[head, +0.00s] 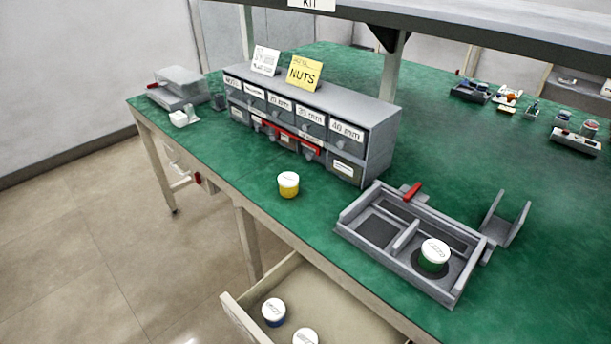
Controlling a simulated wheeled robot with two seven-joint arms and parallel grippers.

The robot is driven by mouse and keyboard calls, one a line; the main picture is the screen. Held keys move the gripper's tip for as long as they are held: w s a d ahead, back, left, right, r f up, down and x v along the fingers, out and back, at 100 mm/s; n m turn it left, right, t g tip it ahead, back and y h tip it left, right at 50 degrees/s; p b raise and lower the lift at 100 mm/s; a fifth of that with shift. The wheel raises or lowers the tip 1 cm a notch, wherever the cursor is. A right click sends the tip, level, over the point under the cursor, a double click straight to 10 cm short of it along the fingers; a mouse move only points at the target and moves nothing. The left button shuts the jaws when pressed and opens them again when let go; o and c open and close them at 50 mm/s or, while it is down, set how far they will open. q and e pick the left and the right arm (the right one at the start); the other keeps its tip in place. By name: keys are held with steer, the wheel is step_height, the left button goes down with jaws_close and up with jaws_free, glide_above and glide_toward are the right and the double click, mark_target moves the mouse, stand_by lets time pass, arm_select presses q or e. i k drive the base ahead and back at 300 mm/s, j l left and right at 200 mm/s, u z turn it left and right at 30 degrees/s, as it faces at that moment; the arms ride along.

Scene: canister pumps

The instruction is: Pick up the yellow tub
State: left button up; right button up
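The yellow tub (289,185) has a white lid with small dark writing. It stands upright on the green bench top (215,165), near the front edge, between the drawer cabinet and the grey tray. Nothing touches it. Neither of my grippers shows in the head view.
A grey two-bay tray (358,251) with a red handle holds a green tub (435,256) in its right bay. A grey drawer cabinet (378,150) with labelled drawers stands behind the yellow tub. An open drawer (240,315) below the bench holds a blue tub (274,312) and another white-lidded tub (305,337).

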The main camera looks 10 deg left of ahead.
mark_target(288, 181)
steer(key=i+j+z, duration=0.15)
steer(key=j+z, duration=0.25)
steer(key=j, duration=0.3)
steer(key=j+z, duration=0.4)
steer(key=j, duration=0.35)
steer(key=j+z, duration=0.4)
steer(key=j, duration=0.35)
